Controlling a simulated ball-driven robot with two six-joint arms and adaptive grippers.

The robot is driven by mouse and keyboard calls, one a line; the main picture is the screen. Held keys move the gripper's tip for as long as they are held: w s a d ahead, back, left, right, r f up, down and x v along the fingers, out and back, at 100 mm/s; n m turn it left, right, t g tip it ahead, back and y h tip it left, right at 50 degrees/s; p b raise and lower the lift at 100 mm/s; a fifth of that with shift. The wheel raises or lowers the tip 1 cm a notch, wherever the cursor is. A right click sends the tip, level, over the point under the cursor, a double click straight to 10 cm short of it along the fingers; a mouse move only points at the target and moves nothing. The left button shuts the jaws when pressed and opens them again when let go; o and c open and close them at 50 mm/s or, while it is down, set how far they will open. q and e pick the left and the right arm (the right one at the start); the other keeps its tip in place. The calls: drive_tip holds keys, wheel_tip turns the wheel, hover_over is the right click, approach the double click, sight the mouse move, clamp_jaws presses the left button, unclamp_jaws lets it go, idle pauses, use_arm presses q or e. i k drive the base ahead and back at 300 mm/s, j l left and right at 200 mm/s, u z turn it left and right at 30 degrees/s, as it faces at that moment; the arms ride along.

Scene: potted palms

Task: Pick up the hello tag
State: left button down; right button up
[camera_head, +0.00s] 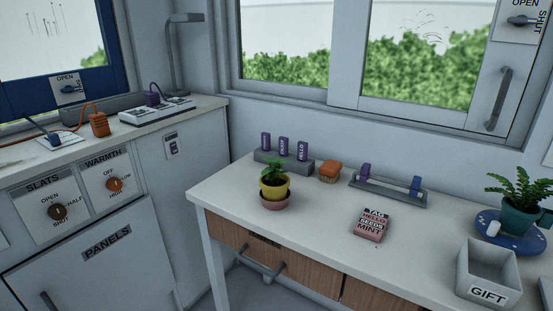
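The hello tag (302,151) is a small upright purple tag with vertical white lettering. It stands at the right end of a grey holder (297,167) at the back left of the white table. Two similar purple tags stand left of it: a middle tag (284,146) and a left tag (266,141). A pink card (371,226) on the table reads TAG HELLO, SEEDS MINT. Neither of my grippers is in view.
A yellow pot with a plant (274,187) stands in front of the holder. The table's front middle is mostly clear.

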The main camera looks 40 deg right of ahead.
sight(302, 146)
drive_tip(key=z, duration=1.75)
